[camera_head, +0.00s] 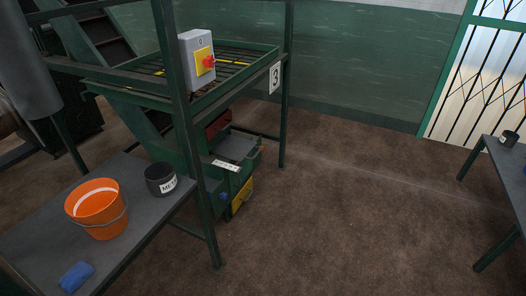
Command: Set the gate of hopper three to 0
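A white sign reading 3 (275,77) hangs on the green steel frame (284,120) of the hopper stand. Inside the frame, low down, is a green chute unit (237,150) with an open-topped box shape. A small white strip with dark marks (226,165) is on its upper edge; the marks are too small to read. A yellow panel (242,196) is on its lower front. I cannot make out the gate's setting. Neither of my grippers is in view.
A grey switch box (190,58) with a red knob (209,62) is on the frame. An orange bucket (96,208), dark labelled pot (160,179) and blue cloth (77,276) are on the left table (135,215). Another table (513,165) stands right. The brown floor between is clear.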

